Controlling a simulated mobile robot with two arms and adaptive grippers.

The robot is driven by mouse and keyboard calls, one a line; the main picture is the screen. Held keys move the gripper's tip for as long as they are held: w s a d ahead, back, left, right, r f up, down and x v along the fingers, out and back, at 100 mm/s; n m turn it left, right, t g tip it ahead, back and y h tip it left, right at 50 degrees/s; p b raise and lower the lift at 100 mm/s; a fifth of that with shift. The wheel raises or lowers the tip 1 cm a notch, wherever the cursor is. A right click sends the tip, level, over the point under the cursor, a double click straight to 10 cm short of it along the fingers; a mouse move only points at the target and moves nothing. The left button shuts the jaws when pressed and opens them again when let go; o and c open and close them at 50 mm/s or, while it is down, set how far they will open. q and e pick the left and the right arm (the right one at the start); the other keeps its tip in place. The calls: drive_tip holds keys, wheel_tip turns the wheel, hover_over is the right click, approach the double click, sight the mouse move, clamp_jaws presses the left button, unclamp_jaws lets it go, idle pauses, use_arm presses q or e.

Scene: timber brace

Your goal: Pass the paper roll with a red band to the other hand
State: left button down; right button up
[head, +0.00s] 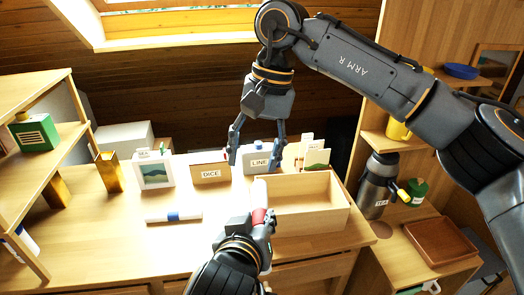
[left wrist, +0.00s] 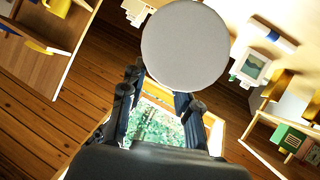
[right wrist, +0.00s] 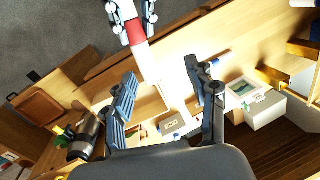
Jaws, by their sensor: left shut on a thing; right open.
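My left gripper (head: 262,232) is shut on the paper roll with a red band (head: 259,217), low at the front of the desk. In the right wrist view the white roll (right wrist: 148,64) sticks out from the left gripper (right wrist: 132,14), with its red band close to the fingers. The left wrist view shows the roll's round white end (left wrist: 185,45), which hides part of the fingers. My right gripper (head: 255,152) is open and empty above the back of the desk. In its wrist view the roll lies beyond the open fingers (right wrist: 162,88), apart from them.
An open wooden box (head: 318,222) stands right of the left gripper. A blue-banded roll (head: 174,216) lies on the desk. A picture frame (head: 154,172), a DICE box (head: 210,173) and a LINE container (head: 258,158) stand behind. A flask (head: 377,185) is at right.

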sight(255, 201)
drive_tip(key=shift+n+h, duration=0.4)
drive_tip(key=shift+h, duration=0.2)
wheel_tip(255, 201, down, 12)
drive_tip(key=shift+d+r, duration=0.1)
drive_tip(key=shift+r, duration=0.05)
clamp_jaws()
use_arm(q)
drive_tip(key=c, duration=1)
unclamp_jaws()
drive_tip(key=shift+d, duration=0.15)
use_arm(e)
drive_tip(key=shift+s, duration=0.1)
use_arm(q)
drive_tip(key=shift+o, duration=0.5)
